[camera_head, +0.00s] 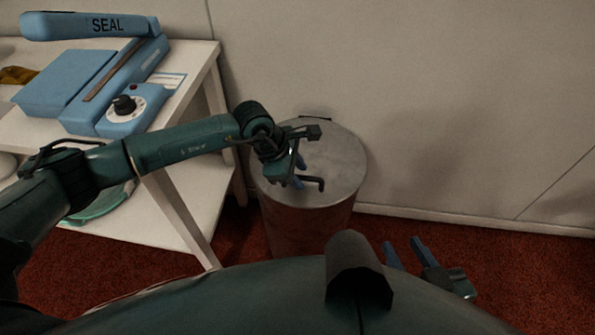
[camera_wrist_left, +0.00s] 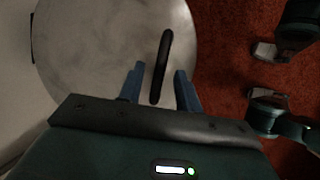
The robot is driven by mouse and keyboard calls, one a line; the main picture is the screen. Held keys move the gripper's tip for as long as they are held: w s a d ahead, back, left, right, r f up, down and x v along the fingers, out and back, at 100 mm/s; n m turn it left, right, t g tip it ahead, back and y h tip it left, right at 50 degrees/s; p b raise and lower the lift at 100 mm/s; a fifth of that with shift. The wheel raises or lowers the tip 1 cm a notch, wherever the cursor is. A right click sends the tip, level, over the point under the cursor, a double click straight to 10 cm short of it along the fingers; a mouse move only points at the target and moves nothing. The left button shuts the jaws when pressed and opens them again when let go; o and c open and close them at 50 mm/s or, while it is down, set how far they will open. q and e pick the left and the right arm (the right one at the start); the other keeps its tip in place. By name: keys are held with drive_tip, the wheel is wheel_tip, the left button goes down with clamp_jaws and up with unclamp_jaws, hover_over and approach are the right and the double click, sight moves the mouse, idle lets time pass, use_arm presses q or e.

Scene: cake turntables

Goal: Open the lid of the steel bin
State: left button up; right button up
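The steel bin (camera_head: 305,222) stands on the red carpet against the wall, with its round lid (camera_head: 342,160) lying shut on top. A dark bar handle (camera_head: 318,184) sits on the lid; it also shows in the left wrist view (camera_wrist_left: 162,62). My left gripper (camera_head: 299,172) is over the lid, open, with blue fingers. In the left wrist view its fingertips (camera_wrist_left: 158,72) are on either side of the handle's near end, and I cannot tell whether they touch it. My right gripper (camera_head: 404,248) is low at the right, its blue fingers apart and empty.
A white table (camera_head: 192,75) with a lower shelf stands left of the bin, close to my left arm. A blue sealing machine (camera_head: 110,85) is on it. The wall (camera_head: 440,90) is right behind the bin. Carpet (camera_head: 515,260) to the right is clear.

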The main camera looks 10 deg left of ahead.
use_arm(q)
clamp_jaws()
idle(0.3)
idle(0.3)
